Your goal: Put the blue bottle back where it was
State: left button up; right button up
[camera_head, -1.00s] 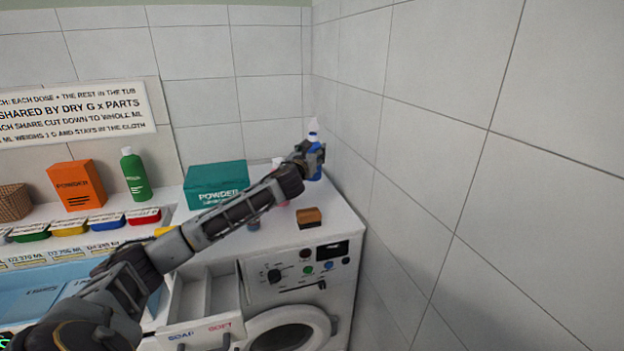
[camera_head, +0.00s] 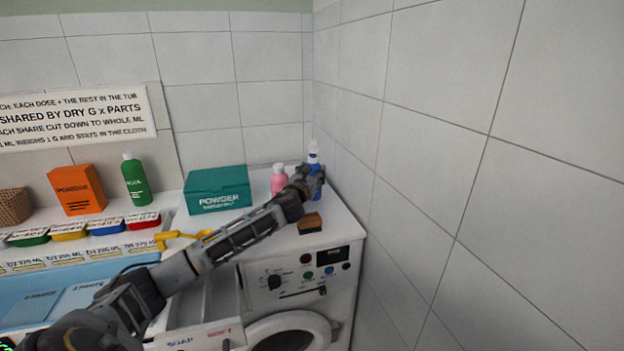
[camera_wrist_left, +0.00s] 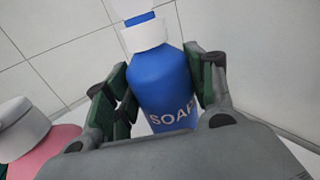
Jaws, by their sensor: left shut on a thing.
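The blue bottle (camera_head: 314,160) has a white cap and stands upright at the back right corner of the washing machine top. In the left wrist view the blue bottle (camera_wrist_left: 162,85) bears the word SOAP and sits between the fingers. My left gripper (camera_head: 308,178) is shut on it, with a finger on each side of the bottle (camera_wrist_left: 165,88). The bottle's base is hidden, so I cannot tell whether it touches the top. My right gripper is not in view.
A pink bottle (camera_head: 279,180) stands just left of the gripper. A teal powder box (camera_head: 217,190), a brown brush-like block (camera_head: 309,223) and a yellow scoop (camera_head: 180,236) are nearby. The tiled wall (camera_head: 345,150) is close on the right. An open drawer (camera_head: 205,310) juts out in front.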

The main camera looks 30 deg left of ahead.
pick_arm(q)
jog(key=shift+f, duration=0.95)
jog(key=shift+f, duration=0.15)
jog(key=o, duration=0.9)
jog(key=shift+o, duration=1.4)
jog(key=b+v, duration=0.2)
jog(key=v, duration=1)
jog(key=shift+r, duration=0.2)
